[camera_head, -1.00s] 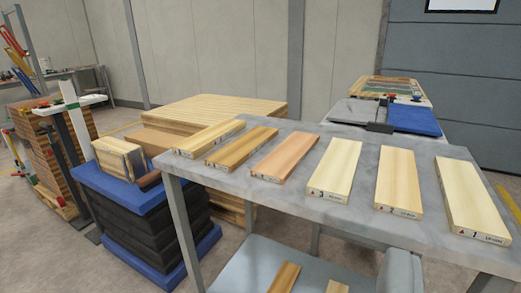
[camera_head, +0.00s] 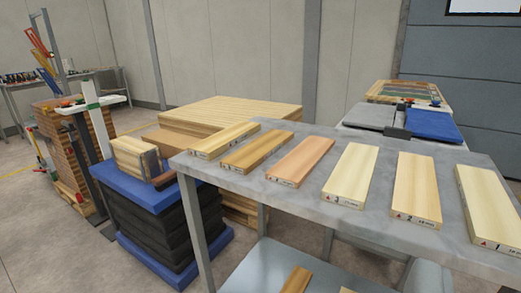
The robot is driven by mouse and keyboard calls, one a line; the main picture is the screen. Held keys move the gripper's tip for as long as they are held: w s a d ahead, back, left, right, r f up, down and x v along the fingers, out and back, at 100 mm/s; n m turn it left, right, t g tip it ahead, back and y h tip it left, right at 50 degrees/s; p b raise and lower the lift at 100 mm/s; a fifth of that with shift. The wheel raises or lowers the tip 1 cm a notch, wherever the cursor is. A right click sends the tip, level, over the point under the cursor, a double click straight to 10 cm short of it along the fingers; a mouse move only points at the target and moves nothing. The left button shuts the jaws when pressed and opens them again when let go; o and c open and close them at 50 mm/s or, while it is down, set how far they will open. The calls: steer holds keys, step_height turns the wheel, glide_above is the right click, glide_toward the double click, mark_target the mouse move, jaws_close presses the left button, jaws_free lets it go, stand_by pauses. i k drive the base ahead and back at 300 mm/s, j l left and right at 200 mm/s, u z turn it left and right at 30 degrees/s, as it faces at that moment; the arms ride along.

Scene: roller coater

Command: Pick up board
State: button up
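Several wooden boards lie side by side in a row on a grey table (camera_head: 300,209). From left to right they are a pale board (camera_head: 224,140), a tan board (camera_head: 257,151), a reddish board (camera_head: 300,161), a pale yellow board (camera_head: 350,173), a light tan board (camera_head: 417,187) and a pale board (camera_head: 490,205) at the right. Their near ends carry white labels with small print. The boards lie flat and apart from one another. My gripper does not show in this view.
Two boards (camera_head: 296,280) partly show on a lower shelf at the bottom edge. A blue-topped dark stack (camera_head: 150,190) stands left of the table, with a wooden pallet stack (camera_head: 235,112) behind. Blue and grey pads (camera_head: 430,125) lie on a surface behind. Floor shows at left.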

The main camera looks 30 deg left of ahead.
mark_target(243, 161)
steer(key=i+j+u, duration=0.6)
steer(key=i, duration=0.3)
